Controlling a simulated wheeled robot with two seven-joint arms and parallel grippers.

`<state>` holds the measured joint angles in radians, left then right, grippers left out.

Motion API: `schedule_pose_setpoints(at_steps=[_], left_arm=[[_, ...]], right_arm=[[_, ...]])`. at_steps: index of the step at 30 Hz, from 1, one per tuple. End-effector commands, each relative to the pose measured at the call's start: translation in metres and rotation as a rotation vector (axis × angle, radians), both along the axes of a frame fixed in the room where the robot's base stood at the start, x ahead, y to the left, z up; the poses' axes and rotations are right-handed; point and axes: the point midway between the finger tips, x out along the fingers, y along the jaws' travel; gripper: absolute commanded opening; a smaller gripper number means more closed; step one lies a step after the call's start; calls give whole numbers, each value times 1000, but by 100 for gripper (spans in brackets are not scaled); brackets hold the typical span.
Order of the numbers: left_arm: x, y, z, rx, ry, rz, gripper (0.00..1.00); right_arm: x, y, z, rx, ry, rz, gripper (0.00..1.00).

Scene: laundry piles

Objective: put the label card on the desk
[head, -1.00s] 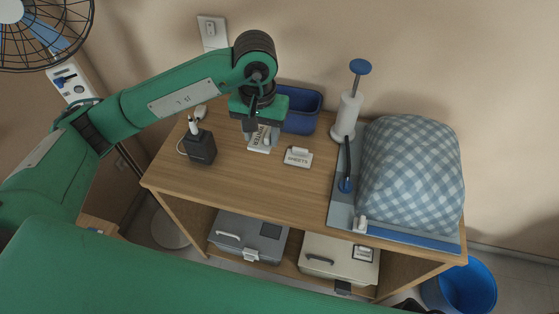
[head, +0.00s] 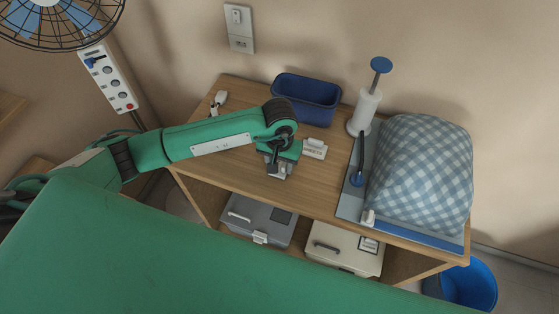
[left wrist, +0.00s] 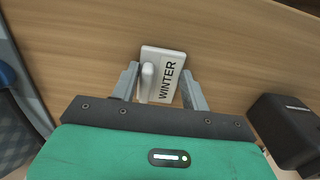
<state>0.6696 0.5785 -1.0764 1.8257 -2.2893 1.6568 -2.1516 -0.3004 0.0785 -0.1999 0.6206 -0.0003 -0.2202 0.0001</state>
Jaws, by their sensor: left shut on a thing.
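The label card is white with the word WINTER and a raised tab; it shows in the left wrist view (left wrist: 171,78) between the fingers of my left gripper (left wrist: 160,88). In the head view my left gripper (head: 279,172) is shut on the card, low over the front part of the wooden desk (head: 310,192). The gripper covers most of the card there, and I cannot tell whether the card touches the desktop. My right gripper is not in view.
A SHEETS card (head: 314,148) lies just behind and right of the gripper. A black box (left wrist: 285,125) shows in the left wrist view.

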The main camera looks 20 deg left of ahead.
Motion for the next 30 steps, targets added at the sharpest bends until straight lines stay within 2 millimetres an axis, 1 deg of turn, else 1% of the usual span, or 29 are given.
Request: schedule_pose_setpoints(at_steps=[7, 11, 12, 15, 25, 27, 29, 30], left_arm=[[1, 0, -1, 0, -2, 0, 25], [0, 0, -5, 0, -2, -1, 25], [0, 0, -4, 0, -1, -1, 50], [0, 0, -4, 0, -1, 0, 68], [0, 0, -1, 0, -1, 0, 68], [0, 0, 2, -1, -1, 0, 68], [2, 0, 6, -2, -5, -1, 68], [2, 0, 12, -2, -6, -2, 68]], right_arm=[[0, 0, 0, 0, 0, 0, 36], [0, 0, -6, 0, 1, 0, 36], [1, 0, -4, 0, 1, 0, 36], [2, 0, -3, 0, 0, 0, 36], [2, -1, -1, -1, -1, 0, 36], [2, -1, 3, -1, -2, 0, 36], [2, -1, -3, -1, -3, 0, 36], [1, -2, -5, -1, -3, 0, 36]])
